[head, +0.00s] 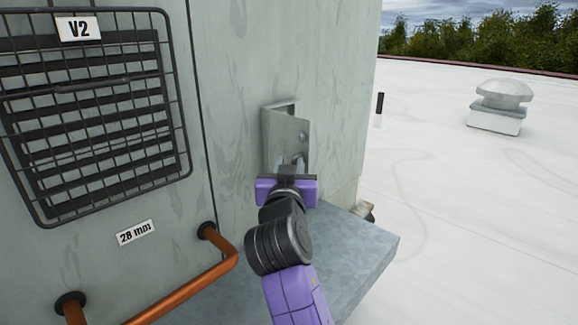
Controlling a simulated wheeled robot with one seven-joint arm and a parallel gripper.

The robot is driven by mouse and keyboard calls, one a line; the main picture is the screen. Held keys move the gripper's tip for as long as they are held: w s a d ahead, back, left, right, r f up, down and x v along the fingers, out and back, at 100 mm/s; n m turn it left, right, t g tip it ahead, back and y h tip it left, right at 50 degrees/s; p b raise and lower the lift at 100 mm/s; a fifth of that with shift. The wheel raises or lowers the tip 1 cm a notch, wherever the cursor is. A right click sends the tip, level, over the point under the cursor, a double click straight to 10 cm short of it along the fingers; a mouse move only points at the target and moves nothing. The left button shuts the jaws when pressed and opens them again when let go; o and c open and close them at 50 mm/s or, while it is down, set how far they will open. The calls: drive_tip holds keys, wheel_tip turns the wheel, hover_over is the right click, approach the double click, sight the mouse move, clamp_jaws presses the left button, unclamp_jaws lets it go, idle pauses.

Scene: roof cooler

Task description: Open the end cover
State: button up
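A small grey metal cover (287,137) is on the cooler's pale green-grey wall, right of the grille. Its plate stands out from the wall at an angle, with a dark gap at the top and a small dark round mark near its right edge. I take this to be the end cover. My gripper (292,165), on its purple and black wrist, is at the plate's lower part. The fingertips are small and overlap the plate in view. I cannot tell whether they grip it or only stand in front of it.
A black wire grille (95,110) marked V2 is at the left. A copper pipe (185,293) juts out at lower left, below a "28 mm" label (136,232). A grey metal ledge (365,245) lies below the cover. White roof with a vent (497,105) is open at right.

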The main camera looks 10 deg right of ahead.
drive_tip(key=s+a+b, duration=0.1)
drive_tip(key=s, duration=0.6)
drive_tip(key=shift+s+a+b, duration=0.2)
drive_tip(key=shift+s+b, duration=0.15)
